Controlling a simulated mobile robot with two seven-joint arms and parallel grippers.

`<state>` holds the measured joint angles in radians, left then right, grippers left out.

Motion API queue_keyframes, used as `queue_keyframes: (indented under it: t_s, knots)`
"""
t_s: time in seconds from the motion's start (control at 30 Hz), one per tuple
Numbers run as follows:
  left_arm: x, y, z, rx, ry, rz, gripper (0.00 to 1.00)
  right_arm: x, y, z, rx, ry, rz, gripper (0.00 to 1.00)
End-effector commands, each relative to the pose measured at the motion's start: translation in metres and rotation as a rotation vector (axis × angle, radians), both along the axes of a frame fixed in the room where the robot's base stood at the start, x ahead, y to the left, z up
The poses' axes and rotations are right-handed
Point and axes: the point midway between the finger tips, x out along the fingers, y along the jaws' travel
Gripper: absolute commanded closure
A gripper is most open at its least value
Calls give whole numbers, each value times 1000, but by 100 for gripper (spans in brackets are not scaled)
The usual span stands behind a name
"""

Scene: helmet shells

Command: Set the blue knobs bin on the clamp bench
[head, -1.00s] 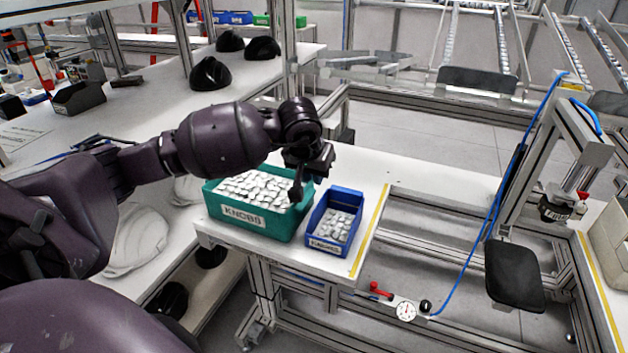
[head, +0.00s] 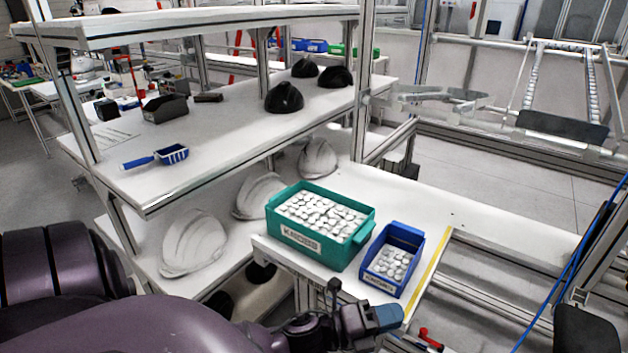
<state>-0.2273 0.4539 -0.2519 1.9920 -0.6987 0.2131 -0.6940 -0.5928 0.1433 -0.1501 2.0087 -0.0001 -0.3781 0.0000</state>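The blue knobs bin (head: 412,237), full of small pale knobs and with a label on its front, stands upright on the white bench top (head: 490,215), just left of a yellow edge stripe. Beside it on the left is a larger green bin (head: 318,258), also labelled knobs and full of pale pieces. My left gripper (head: 362,318) is below and in front of the blue bin, apart from it, at the bottom of the head view. Its finger opening is not clear. My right gripper is out of view. I cannot make out the clamp bench.
White helmet shells (head: 192,243) lie on the lower shelf to the left. Black shells (head: 284,97) and a blue-handled scoop (head: 157,157) are on the upper shelf (head: 225,130). A blue hose (head: 590,240) hangs at the right. The bench top behind the bins is clear.

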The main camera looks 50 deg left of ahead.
Motion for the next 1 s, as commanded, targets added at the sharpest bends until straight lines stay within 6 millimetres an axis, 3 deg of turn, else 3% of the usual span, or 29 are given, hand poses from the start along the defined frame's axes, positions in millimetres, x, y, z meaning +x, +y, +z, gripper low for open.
queue_keyframes:
  t_s: [0.2,0.4,0.6,1.0]
  knots:
    - [-58,46,-87,-799,566,423,85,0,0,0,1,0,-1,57]
    - [-119,56,-146,-1319,862,709,85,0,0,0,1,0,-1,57]
    - [-140,54,-163,-1491,947,804,85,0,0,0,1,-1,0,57]
    - [-140,54,-163,-1488,947,802,85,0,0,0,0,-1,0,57]
